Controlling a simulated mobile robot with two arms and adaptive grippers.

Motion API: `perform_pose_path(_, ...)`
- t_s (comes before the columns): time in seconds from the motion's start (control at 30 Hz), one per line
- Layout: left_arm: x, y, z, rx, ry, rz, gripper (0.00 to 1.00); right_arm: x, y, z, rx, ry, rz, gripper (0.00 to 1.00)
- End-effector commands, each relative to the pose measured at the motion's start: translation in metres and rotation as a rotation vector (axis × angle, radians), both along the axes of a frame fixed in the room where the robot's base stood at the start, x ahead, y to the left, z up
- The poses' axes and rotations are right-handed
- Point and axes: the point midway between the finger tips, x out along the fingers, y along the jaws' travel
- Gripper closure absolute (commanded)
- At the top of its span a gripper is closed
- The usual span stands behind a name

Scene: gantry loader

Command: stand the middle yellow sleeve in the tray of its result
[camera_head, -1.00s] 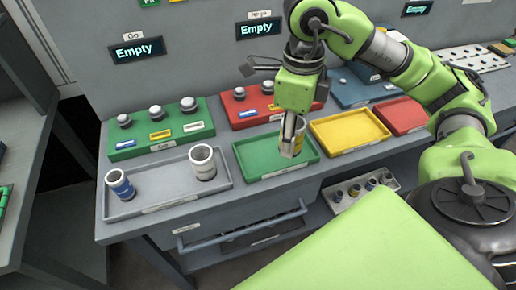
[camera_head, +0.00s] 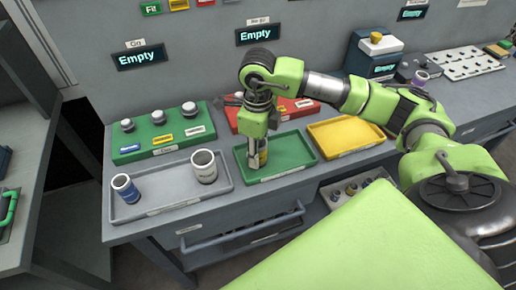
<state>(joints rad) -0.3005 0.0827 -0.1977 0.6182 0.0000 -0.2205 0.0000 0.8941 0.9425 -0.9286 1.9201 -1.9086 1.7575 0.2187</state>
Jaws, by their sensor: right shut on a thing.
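My right gripper (camera_head: 257,160) points down over the green tray (camera_head: 290,158) and is shut on a yellow sleeve (camera_head: 264,154). The gripper's fingers hide most of the sleeve. The sleeve is at the left part of the green tray and looks upright; I cannot tell whether its base touches the tray floor. The yellow tray (camera_head: 345,137) lies to the right, empty where it shows. My left gripper is out of view.
A green gauge board (camera_head: 120,155) with several knobs stands behind the grey tray. A red board (camera_head: 307,115) is partly hidden behind my right arm. Display panels reading Empty (camera_head: 138,57) are on the wall. A drawer handle (camera_head: 240,232) sticks out below the bench.

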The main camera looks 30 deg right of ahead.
Motion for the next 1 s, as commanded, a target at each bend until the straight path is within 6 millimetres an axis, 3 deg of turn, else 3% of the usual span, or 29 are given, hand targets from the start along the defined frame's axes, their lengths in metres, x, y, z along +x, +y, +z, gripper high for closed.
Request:
perform_pose_path(0.27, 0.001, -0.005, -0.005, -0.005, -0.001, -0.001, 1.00, 0.000, 0.000, -0.003, 0.001, -0.002, 0.000, 1.00)
perform_pose_path(0.3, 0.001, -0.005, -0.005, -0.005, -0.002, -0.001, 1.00, 0.000, 0.000, -0.004, 0.001, -0.001, 0.000, 0.64)
perform_pose_path(0.37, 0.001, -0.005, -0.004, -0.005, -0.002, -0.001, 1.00, 0.000, 0.000, -0.003, 0.001, -0.001, 0.000, 0.50)
perform_pose_path(0.77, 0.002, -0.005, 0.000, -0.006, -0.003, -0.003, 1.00, 0.000, 0.000, 0.001, 0.001, -0.001, 0.000, 0.50)
perform_pose_path(0.87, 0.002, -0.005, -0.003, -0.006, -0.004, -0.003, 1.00, 0.001, 0.000, 0.009, 0.001, -0.004, 0.000, 0.50)
perform_pose_path(1.0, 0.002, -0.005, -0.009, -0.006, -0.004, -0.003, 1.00, 0.002, 0.001, 0.036, 0.001, -0.007, 0.001, 0.50)
